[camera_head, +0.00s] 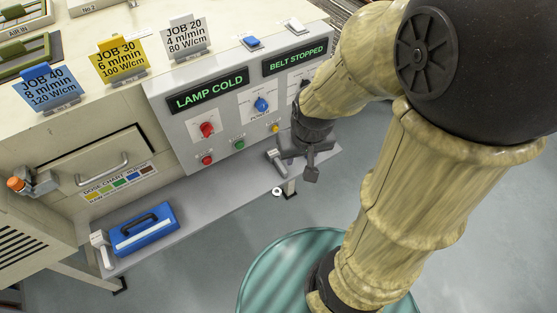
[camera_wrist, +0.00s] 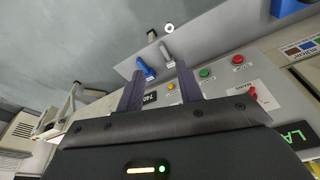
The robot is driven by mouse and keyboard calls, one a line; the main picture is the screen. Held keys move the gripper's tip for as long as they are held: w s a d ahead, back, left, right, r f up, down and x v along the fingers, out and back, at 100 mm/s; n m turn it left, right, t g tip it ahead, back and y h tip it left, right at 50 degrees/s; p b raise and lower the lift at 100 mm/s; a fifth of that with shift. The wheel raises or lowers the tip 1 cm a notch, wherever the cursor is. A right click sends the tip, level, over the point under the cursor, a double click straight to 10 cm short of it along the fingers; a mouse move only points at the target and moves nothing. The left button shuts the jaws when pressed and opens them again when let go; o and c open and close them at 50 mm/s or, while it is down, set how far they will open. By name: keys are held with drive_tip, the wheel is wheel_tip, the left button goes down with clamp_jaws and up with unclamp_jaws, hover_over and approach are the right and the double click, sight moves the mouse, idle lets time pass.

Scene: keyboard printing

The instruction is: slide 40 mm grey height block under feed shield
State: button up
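My gripper (camera_head: 298,162) hangs over the right end of the grey shelf in the head view. In the wrist view my gripper (camera_wrist: 160,78) has its two dark fingers well apart, with nothing clearly held between them. A light grey handled piece (camera_head: 275,160) lies on the shelf beside my gripper; in the wrist view a grey piece (camera_wrist: 168,56) lies just beyond the fingertips, next to a blue handled piece (camera_wrist: 146,68). I cannot read a 40 mm marking on either. The feed shield cannot be made out with certainty.
The shelf (camera_head: 215,207) runs below the control panel (camera_head: 180,92) with its knobs and buttons. A blue case (camera_head: 143,232) and another pale handled piece (camera_head: 99,243) stand at its left end. A green drum (camera_head: 275,270) stands below. The middle of the shelf is clear.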

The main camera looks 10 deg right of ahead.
drive_tip(key=shift+o, duration=0.4)
drive_tip(key=w+f+n+t+y, duration=0.1)
drive_tip(key=w+f+n, duration=0.1)
drive_tip(key=w+f, duration=1.2)
drive_tip(key=shift+d+f+n+t+p, duration=0.4)
drive_tip(key=shift+f, duration=0.25)
drive_tip(key=shift+w+f, duration=0.15)
drive_tip(key=p, duration=0.2)
hover_over(279, 166)
drive_tip(key=shift+f, duration=5.5)
